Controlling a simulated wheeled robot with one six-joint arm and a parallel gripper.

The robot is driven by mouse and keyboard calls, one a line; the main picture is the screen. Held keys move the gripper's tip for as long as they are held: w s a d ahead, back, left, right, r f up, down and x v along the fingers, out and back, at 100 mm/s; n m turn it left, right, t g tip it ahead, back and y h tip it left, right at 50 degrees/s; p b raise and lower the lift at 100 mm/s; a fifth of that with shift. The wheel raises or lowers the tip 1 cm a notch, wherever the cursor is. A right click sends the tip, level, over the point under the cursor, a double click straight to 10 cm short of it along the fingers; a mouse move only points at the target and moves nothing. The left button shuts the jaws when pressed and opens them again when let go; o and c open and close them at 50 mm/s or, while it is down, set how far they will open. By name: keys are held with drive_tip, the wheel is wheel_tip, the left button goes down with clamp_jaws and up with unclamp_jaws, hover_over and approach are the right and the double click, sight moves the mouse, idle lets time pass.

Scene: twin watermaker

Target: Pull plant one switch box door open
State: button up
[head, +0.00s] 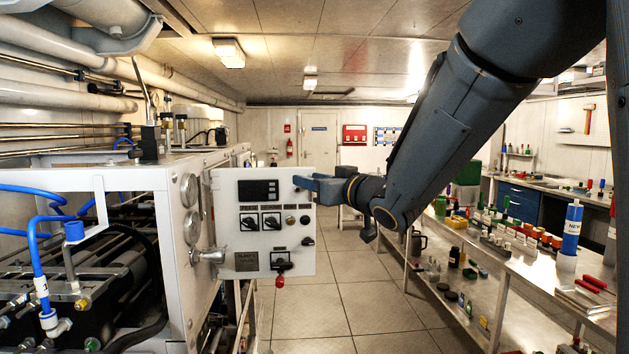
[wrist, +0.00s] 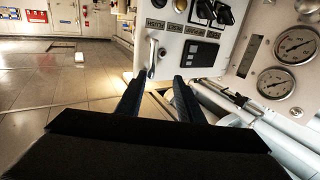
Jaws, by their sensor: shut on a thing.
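The switch box door (head: 228,220) is a white panel with a dark display, rotary switches and a red-tipped knob. It stands out at an angle from the gauge face into the aisle, facing the head camera. My gripper (head: 305,184) is at its upper right edge, shut on the door's handle. In the wrist view, a slim silver handle (wrist: 152,58) shows at the door's edge, between and just beyond my two dark fingers (wrist: 158,82). The door also shows there, upside down (wrist: 172,48). The exact contact is hard to see.
The white machine frame (head: 120,180) with gauges (head: 190,190), blue hoses and a valve stands at the left. A long bench (head: 520,265) with bottles and tools runs along the right. The tiled aisle floor (head: 345,290) between them is clear.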

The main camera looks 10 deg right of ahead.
drive_tip(key=shift+a+f, duration=0.15)
drive_tip(key=shift+f, duration=0.05)
drive_tip(key=shift+s, duration=0.15)
drive_tip(key=b+v, duration=0.1)
drive_tip(key=v, duration=0.6)
drive_tip(key=shift+s+d+b, duration=0.2)
drive_tip(key=shift+d+b, duration=0.15)
drive_tip(key=shift+b, duration=0.05)
drive_tip(key=shift+r, duration=0.1)
